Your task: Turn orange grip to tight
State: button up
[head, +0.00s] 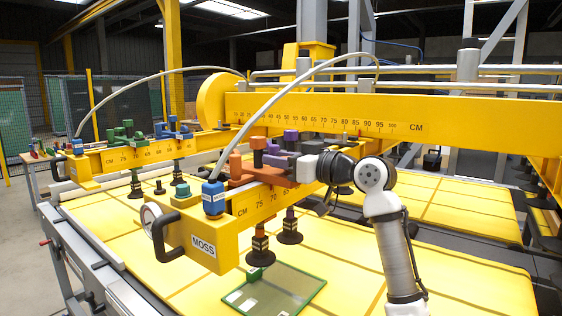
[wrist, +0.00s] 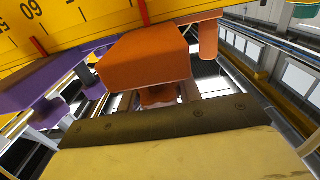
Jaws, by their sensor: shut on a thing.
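The orange grip (wrist: 145,58) fills the upper middle of the wrist view as a blunt block with a short stem below it. A smaller orange post (wrist: 209,40) stands to its right. In the head view orange parts (head: 270,181) sit on the near yellow beam marked MOSS (head: 228,232), left of my gripper (head: 304,167). My gripper reaches in from the right and is shut on the orange grip. The contact itself is hidden behind the tan pad and its brown edge in the wrist view. I cannot read any tight marking.
Purple grips (wrist: 50,80) sit close to the left in the wrist view. A blue-capped post (head: 213,198) and a black handle (head: 165,238) are at the beam's near end. Suction cups (head: 289,236) hang above a green-framed panel (head: 276,291) on the yellow table.

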jog(key=m+t+h+b, duration=0.2)
jog(key=t, duration=0.1)
jog(key=shift+w+f+m+h, duration=0.1)
jog(key=shift+f+m+h, duration=0.05)
jog(key=shift+m+h, duration=0.2)
jog(key=m+t+h+b, duration=0.1)
jog(key=h, duration=0.1)
jog(key=m+t+h, duration=0.1)
jog(key=m+h, duration=0.1)
jog(key=m+t+h+b, duration=0.1)
jog(key=h, duration=0.1)
jog(key=shift+w+d+m+t+b, duration=0.2)
jog(key=shift+d+m+t+b, duration=0.05)
jog(key=shift+d+t+b, duration=0.05)
jog(key=m+h, duration=0.2)
jog(key=h, duration=0.1)
jog(key=m+h+b, duration=0.1)
jog(key=m+h, duration=0.1)
jog(key=h, duration=0.1)
jog(key=d+m+h, duration=0.1)
jog(key=h, duration=0.2)
jog(key=shift+d+m+b, duration=0.1)
jog(key=shift+m+b, duration=0.25)
jog(key=shift+m, duration=0.05)
jog(key=shift+h, duration=0.45)
jog(key=o, duration=1)
jog(key=shift+w, duration=0.1)
